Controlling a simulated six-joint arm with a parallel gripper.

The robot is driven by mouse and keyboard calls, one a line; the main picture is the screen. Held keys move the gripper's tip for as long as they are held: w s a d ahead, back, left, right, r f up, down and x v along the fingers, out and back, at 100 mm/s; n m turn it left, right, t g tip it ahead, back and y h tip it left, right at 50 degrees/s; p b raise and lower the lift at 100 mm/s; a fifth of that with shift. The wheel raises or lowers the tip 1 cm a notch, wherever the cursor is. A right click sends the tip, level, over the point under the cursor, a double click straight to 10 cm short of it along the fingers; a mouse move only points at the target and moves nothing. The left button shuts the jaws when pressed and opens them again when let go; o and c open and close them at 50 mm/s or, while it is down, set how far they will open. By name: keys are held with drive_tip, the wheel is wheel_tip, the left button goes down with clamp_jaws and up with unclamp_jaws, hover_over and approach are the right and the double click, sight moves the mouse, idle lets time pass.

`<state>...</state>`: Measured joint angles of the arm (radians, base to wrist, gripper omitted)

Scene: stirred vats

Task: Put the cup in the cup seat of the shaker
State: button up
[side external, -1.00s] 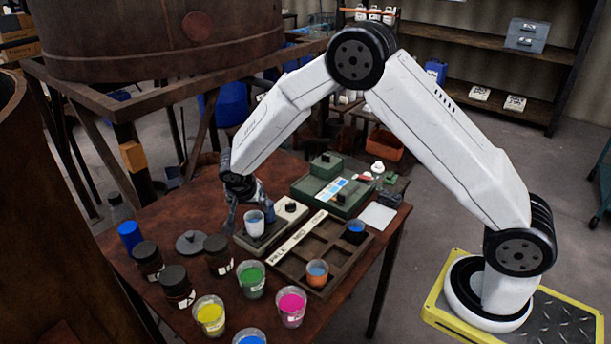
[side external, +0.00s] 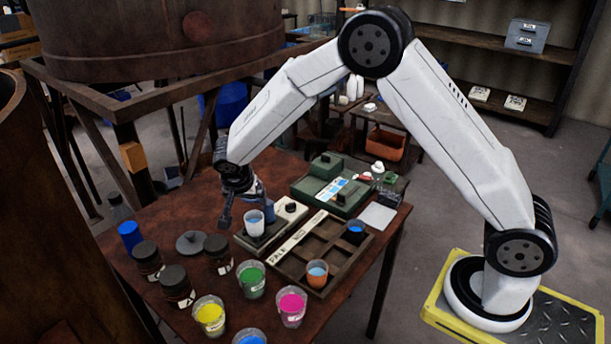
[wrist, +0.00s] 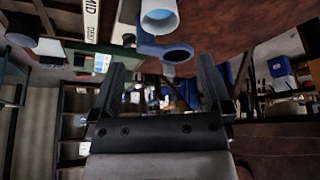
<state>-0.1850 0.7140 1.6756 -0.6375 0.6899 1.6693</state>
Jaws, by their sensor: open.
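The cup (side external: 254,224), pale and translucent, stands upright at the left end of the low shaker (side external: 270,238), which has a white panel and a black knob. In the wrist view the cup (wrist: 160,16) is at the top edge, with its pale blue inside showing. A blue ring-shaped part (wrist: 165,52) is right by it. I cannot tell whether this ring is the cup seat, or how deep the cup sits. My gripper (side external: 245,212) is open just behind and left of the cup. Its two fingers stand wide apart with nothing between them in the wrist view (wrist: 162,66).
A dark compartment tray (side external: 322,240) holds an orange cup (side external: 317,272) and a dark blue-filled cup (side external: 356,230). Paint cups, yellow (side external: 209,317), green (side external: 251,280) and pink (side external: 291,308), stand in front, with dark jars at left. A green device (side external: 330,185) stands behind.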

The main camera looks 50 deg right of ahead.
drive_tip(key=s+d+r+n+y, duration=0.1)
drive_tip(key=s+n, duration=0.4)
drive_tip(key=s, duration=0.6)
drive_tip(key=s+d+r+n+y, duration=0.1)
drive_tip(key=s+r+n+y, duration=0.2)
drive_tip(key=s, duration=0.9)
drive_tip(key=n, duration=0.3)
drive_tip(key=shift+s+d+r, duration=0.2)
drive_tip(key=shift+d+r, duration=0.05)
drive_tip(key=shift+d, duration=0.15)
